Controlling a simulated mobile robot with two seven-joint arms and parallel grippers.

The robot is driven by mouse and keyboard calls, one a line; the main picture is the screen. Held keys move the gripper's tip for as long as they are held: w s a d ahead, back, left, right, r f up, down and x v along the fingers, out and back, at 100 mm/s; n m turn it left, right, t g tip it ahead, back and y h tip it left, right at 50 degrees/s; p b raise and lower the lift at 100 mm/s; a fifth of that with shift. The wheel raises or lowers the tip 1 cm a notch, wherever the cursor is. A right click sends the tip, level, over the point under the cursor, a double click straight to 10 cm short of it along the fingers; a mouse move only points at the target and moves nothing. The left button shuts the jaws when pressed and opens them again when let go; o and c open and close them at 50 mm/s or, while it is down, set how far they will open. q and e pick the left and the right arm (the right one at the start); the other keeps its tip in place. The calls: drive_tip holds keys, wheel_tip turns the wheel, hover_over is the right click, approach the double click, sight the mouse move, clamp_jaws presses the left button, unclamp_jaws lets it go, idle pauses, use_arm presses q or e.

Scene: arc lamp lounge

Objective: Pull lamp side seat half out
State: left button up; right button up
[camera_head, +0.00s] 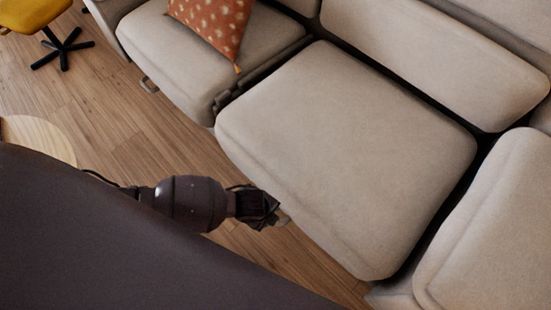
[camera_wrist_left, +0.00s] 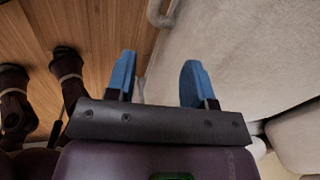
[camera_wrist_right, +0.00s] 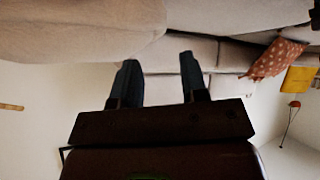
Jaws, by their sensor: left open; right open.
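I cannot tell which seat is the lamp side one. My left gripper (camera_head: 275,212) is low at the middle seat's front edge.
An orange patterned cushion (camera_head: 212,28) rests on that seat. A yellow chair (camera_head: 35,20) and a round wooden top (camera_head: 40,135) stand at left. Another seat (camera_head: 495,230) is at right. Wooden floor (camera_head: 110,110) lies open in front.

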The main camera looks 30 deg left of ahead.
use_arm(q)
drive_tip(key=shift+m+y, duration=0.4)
drive_tip(key=shift+m, duration=0.3)
drive_tip(key=b+x, duration=0.2)
drive_tip(key=x, duration=0.2)
drive_tip(key=a+b+x, duration=0.1)
drive_tip(key=x, duration=0.3)
drive_tip(key=a+b+x, duration=0.1)
drive_tip(key=b+x, duration=0.1)
drive_tip(key=x, duration=0.2)
drive_tip(key=shift+d+f+b, duration=0.1)
drive_tip(key=shift+f+b, duration=0.15)
drive_tip(key=shift+b, duration=0.05)
drive_tip(key=shift+w+f, duration=0.15)
drive_tip(key=shift+f, duration=0.4)
drive_tip(key=shift+w+b, duration=0.15)
drive_tip(key=shift+b, duration=0.15)
use_arm(e)
drive_tip(key=shift+w+d+f+t, duration=0.1)
drive_tip(key=shift+w+f+t, duration=0.1)
drive_tip(key=shift+f+t, duration=0.6)
drive_tip(key=shift+r, duration=0.2)
use_arm(q)
clamp_jaws()
